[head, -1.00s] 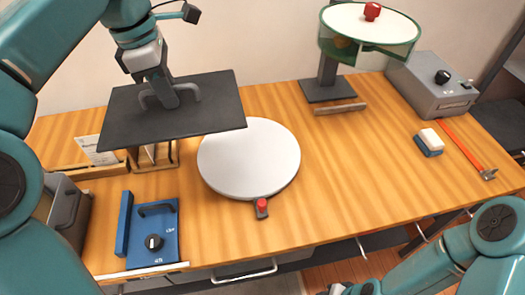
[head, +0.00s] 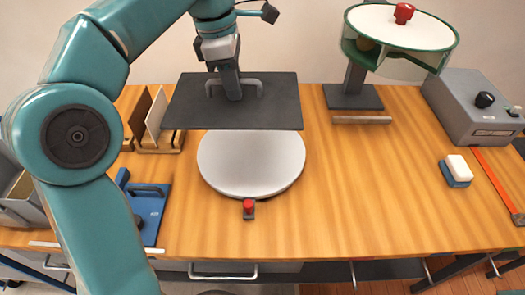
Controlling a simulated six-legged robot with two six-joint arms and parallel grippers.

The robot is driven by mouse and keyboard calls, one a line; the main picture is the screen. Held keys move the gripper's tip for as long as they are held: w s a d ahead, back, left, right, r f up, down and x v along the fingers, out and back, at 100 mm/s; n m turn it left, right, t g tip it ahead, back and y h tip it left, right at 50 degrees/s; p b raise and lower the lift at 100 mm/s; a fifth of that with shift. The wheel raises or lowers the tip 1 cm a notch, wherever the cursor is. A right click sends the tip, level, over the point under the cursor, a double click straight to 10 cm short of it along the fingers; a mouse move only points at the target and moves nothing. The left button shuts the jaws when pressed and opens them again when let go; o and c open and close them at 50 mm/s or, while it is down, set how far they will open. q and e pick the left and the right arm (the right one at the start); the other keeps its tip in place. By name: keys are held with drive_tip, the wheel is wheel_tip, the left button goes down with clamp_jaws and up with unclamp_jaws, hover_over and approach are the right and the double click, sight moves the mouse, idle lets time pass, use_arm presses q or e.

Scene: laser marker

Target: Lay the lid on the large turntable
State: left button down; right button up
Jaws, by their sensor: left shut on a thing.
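The lid (head: 190,110) is a dark, flat rectangular plate with a grey bar handle on top. My left gripper (head: 234,92) is shut on the handle, and its fingertips are hard to make out against it. The lid is held roughly level, in the air. The large turntable (head: 251,165) is a pale grey round disc on the wooden table, with a small red knob (head: 249,205) at its front. In the picture the lid covers the disc's back edge and appears above and behind its middle. My right gripper is not in view.
A green-rimmed round unit with a red knob (head: 403,13) stands at the back right. A grey box (head: 470,110), a blue-and-white block (head: 456,170) and a red bar (head: 497,180) are at the right. A blue panel (head: 147,212) lies at the left.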

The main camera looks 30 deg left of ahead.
use_arm(q)
drive_tip(key=shift+s+a+f+b, duration=0.2)
drive_tip(key=shift+f+b, duration=0.2)
drive_tip(key=shift+f, duration=0.35)
drive_tip(key=b, duration=0.4)
approach(242, 167)
drive_tip(key=shift+w+d+f, duration=0.15)
drive_tip(key=shift+w+d, duration=0.1)
drive_tip(key=shift+f+b, duration=0.4)
drive_tip(key=shift+f, duration=1.9)
drive_tip(key=shift+d, duration=0.1)
drive_tip(key=shift+f, duration=0.15)
drive_tip(key=c, duration=1.1)
unclamp_jaws()
